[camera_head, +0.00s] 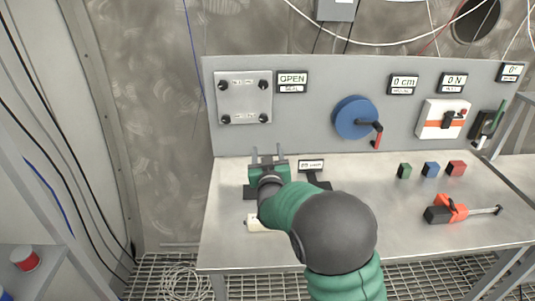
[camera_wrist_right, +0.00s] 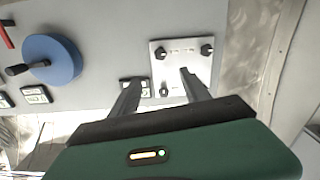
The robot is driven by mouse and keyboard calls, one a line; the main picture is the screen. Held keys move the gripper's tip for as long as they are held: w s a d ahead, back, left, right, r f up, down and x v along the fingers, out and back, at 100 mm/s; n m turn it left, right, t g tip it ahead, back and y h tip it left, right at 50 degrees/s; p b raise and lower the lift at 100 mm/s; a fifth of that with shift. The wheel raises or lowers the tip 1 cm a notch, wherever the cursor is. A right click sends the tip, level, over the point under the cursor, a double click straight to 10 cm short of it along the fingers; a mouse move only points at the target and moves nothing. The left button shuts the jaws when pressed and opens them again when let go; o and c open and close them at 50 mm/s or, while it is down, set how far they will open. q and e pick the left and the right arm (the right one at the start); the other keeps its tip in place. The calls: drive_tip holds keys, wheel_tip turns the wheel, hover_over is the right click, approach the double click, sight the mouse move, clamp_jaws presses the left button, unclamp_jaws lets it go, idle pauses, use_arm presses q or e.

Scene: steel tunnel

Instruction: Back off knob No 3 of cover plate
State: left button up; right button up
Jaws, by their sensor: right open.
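The square grey cover plate (camera_head: 244,100) is on the upright panel at the left, with a dark knob near each corner. The knobs are upper left (camera_head: 223,86), upper right (camera_head: 264,85), lower left (camera_head: 225,119) and lower right (camera_head: 263,118). The plate's small print is too small to read, so I cannot tell which is No 3. My right gripper (camera_head: 267,151) is open and empty, below and apart from the plate. In the right wrist view the plate (camera_wrist_right: 184,67) appears upside down beyond the fingers (camera_wrist_right: 160,76); one knob is hidden there.
An "OPEN" sign (camera_head: 292,82) is right of the plate. A blue wheel (camera_head: 355,117) with a red-tipped handle is farther right. Green (camera_head: 404,171), blue (camera_head: 430,169) and red (camera_head: 456,168) blocks and an orange-black tool (camera_head: 450,209) occupy the bench's right side.

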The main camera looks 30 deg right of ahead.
drive_tip(key=b+v, duration=0.2)
drive_tip(key=v, duration=1.4)
drive_tip(key=shift+f+b, duration=0.25)
drive_tip(key=shift+b, duration=0.15)
